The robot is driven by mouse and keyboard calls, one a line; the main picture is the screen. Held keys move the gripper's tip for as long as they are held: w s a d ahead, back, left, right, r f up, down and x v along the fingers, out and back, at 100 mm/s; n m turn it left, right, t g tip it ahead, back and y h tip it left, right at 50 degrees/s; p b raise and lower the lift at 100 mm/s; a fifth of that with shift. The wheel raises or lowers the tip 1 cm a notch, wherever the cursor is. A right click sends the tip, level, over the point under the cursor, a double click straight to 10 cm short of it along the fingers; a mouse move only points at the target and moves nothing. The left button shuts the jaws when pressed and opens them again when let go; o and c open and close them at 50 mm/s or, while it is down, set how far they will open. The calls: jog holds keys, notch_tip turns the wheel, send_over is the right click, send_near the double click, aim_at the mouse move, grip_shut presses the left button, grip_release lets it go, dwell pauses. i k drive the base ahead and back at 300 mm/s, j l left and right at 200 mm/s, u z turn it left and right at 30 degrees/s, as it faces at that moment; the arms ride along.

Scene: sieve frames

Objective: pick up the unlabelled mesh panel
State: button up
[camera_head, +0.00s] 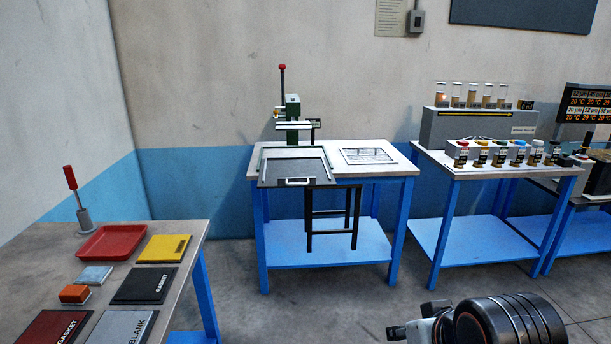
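No panel stands out clearly as an unlabelled mesh panel. A dark, flat, unmarked panel (294,169) lies in the framed drawer with a white handle, at the front of the green press on the middle table; its surface is too small to tell if it is mesh.
The left table also holds a red tray (112,242), an orange block (74,294), a pale blue piece (94,275) and a red-handled tool (72,184). Bare floor lies between the left and middle tables.

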aim_at(395, 162)
jog(key=i+l+z, duration=0.1)
jog(key=i+z, duration=0.15)
jog(key=i, duration=0.25)
jog(key=i+z, duration=0.25)
jog(key=i, duration=0.25)
jog(key=i+j+z, duration=0.25)
jog(key=i, duration=0.3)
jog(key=i+j+z, duration=0.1)
jog(key=i+z, duration=0.2)
jog(key=i, duration=0.2)
jog(key=i+l, duration=0.1)
jog(key=i, duration=0.5)
jog(key=i+u, duration=0.1)
jog(key=i, duration=0.5)
jog(key=i+u, duration=0.35)
jog(key=i+l+u, duration=0.2)
jog(key=u, duration=0.15)
jog(key=i+l+u, duration=0.35)
jog(key=i+j, duration=0.05)
